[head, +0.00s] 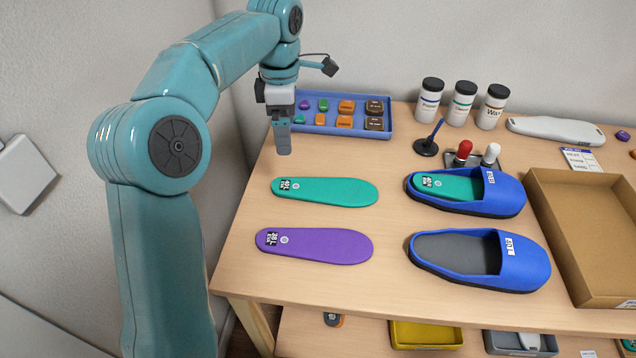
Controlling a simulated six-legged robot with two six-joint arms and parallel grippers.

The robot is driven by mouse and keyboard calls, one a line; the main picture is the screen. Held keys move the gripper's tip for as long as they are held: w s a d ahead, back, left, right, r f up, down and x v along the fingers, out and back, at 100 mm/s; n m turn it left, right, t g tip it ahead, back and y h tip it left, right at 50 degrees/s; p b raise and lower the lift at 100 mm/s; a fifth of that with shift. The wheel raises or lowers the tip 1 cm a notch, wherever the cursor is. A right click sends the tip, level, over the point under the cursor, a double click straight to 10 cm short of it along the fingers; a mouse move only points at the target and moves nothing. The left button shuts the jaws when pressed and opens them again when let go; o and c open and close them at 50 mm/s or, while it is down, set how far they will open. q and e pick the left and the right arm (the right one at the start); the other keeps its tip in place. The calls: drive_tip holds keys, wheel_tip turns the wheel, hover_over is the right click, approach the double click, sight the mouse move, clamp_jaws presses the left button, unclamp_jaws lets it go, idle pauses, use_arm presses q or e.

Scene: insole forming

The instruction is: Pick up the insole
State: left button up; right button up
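A green insole (335,191) lies flat on the table (390,270), with a label at its left end. A purple insole (325,246) lies flat in front of it, also labelled at its left end. A blue slipper (508,196) to the right has a green insole (460,189) inside. Another blue slipper (530,264) in front shows a grey inner sole. My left gripper (283,146) hangs pointing down above the table, behind the loose green insole and apart from it. Its fingers overlap edge-on, so their opening is hidden. My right gripper is not in view.
A blue tray (340,127) with small coloured pieces sits behind my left gripper. Several bottles (464,104), a black stand (426,146) and red and white knobs (464,150) are at the back. A cardboard box (585,240) stands right of the slippers. Bins are on a lower shelf.

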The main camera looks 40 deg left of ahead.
use_arm(q)
drive_tip(key=b, duration=0.2)
hover_over(292, 186)
drive_tip(key=f, duration=1)
drive_tip(key=shift+a+f, duration=0.2)
drive_tip(key=shift+f, duration=0.05)
drive_tip(key=shift+s+d+f, duration=0.1)
drive_tip(key=shift+f, duration=0.35)
wheel_tip(292, 186, down, 5)
drive_tip(key=shift+d, duration=0.15)
drive_tip(key=c, duration=1.1)
